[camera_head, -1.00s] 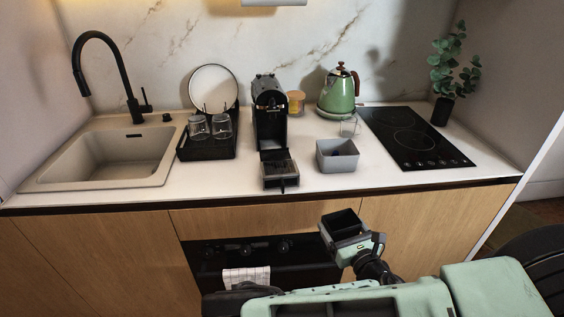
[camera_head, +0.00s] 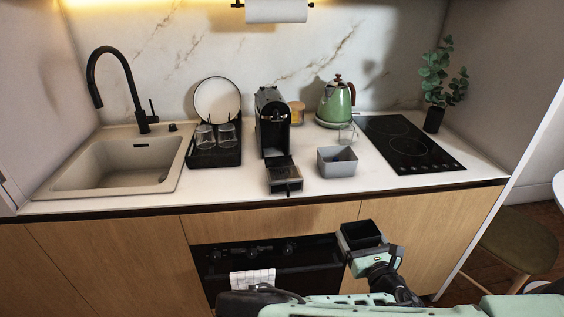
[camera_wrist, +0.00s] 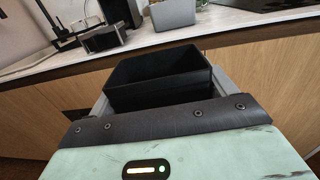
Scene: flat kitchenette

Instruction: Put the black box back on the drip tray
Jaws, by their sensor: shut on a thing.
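The black box (camera_head: 361,234) is an open-topped bin held upright in front of the counter, below its front edge. My gripper (camera_head: 366,245) is shut on it. The wrist view also shows the black box (camera_wrist: 160,72) between the grey fingers, with its dark inside visible. The drip tray (camera_head: 284,178) sticks out at the front of the black coffee machine (camera_head: 272,122) on the counter, up and to the left of my gripper. In the wrist view the drip tray (camera_wrist: 103,40) is at the upper left, apart from the box.
A black rack (camera_head: 214,156) with glasses stands to the left. The wooden counter front (camera_head: 410,225) lies just beyond my gripper.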

